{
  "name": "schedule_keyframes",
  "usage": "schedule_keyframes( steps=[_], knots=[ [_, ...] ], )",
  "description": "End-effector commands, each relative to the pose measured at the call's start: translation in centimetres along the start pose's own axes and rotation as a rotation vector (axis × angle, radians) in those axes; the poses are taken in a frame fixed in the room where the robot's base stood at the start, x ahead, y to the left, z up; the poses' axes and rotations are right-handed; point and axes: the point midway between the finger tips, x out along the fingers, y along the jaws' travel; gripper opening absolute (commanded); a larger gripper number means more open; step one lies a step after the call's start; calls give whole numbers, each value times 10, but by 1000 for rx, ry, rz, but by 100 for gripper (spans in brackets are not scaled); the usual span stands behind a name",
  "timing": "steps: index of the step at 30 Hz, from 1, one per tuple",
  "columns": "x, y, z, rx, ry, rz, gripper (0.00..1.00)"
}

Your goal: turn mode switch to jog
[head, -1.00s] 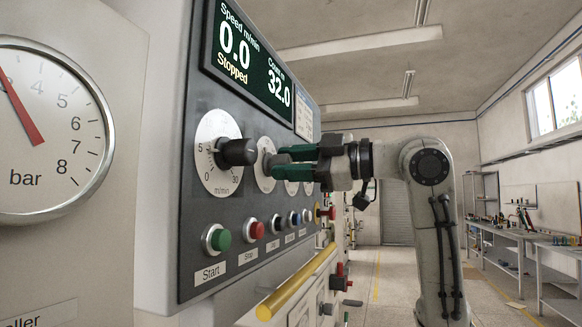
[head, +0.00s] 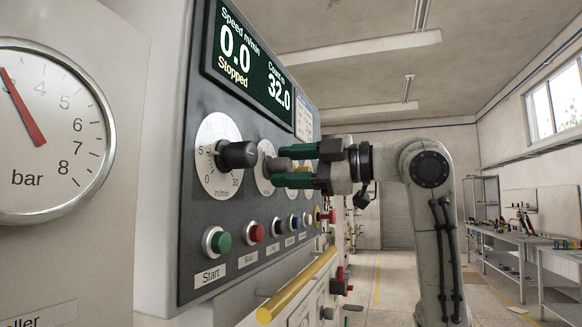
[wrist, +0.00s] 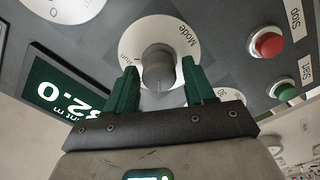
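The mode switch is a grey knob on a round white dial marked "Mode" (wrist: 158,68), on the dark control panel. In the head view the knob (head: 279,165) shows just right of the black speed knob. My gripper (head: 297,166) has its green fingers pointing at the panel, one above and one below the knob. In the wrist view my gripper (wrist: 160,88) is open, with a finger on each side of the knob and a gap visible on both sides. The word "Run" shows at the dial's lower left; the rest of its lettering is partly hidden.
The speed knob (head: 238,154) stands out close to the left of my fingers. A display (head: 248,60) reads 0.0, Stopped and 32.0. Below are a green Start button (head: 221,241), a red Stop button (head: 257,232) and a yellow rail (head: 298,285). The floor to the right is open.

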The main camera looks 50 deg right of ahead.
Motion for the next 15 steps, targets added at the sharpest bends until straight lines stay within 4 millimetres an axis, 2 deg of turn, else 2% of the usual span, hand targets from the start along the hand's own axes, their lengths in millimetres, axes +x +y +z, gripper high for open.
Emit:
schedule_keyframes(
  steps=[3, 10, 15],
  knots=[
    [0, 0, 0, 1, 0, 0, 63],
    [-1, 0, 0, 2, -1, 1, 63],
    [-16, 0, 1, 1, -1, 3, 63]
  ],
)
